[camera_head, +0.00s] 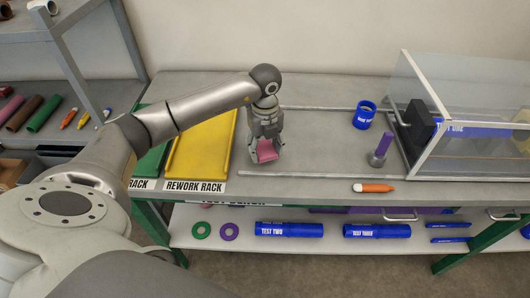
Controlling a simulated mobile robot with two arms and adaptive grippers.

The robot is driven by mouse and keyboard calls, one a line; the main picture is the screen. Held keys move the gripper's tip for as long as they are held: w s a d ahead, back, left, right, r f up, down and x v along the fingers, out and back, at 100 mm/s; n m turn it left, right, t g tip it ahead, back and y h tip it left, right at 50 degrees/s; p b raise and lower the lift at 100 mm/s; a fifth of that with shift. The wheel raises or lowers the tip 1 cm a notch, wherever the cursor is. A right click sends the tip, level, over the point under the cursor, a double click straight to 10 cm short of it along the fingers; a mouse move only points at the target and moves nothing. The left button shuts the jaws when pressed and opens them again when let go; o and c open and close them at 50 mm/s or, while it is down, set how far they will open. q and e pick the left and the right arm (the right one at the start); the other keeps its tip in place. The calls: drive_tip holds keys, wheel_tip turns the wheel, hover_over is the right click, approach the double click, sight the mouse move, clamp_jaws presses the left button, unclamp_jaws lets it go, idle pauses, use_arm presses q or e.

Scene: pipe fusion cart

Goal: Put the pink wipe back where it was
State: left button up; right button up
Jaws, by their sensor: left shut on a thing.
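My left gripper (266,148) points down over the grey bench top, just right of the yellow rack. It is shut on the pink wipe (266,152), which shows as a small pink patch between the fingers. Whether the wipe touches the bench I cannot tell. My right gripper is not in view.
The yellow rework rack (202,146) lies left of the gripper. To the right are a blue ring (364,115), a purple rod in a grey holder (381,150), an orange marker (373,188) and a clear-walled enclosure (465,110). Blue pipes (289,230) lie on the lower shelf.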

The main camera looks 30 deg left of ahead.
sight(265, 151)
use_arm(q)
wheel_tip(265, 151, down, 2)
drive_tip(key=shift+f+p, duration=0.15)
drive_tip(key=shift+p, duration=0.55)
drive_tip(key=shift+a+f, duration=0.1)
drive_tip(key=shift+f, duration=0.35)
drive_tip(key=shift+f, duration=0.15)
drive_tip(key=o, duration=0.6)
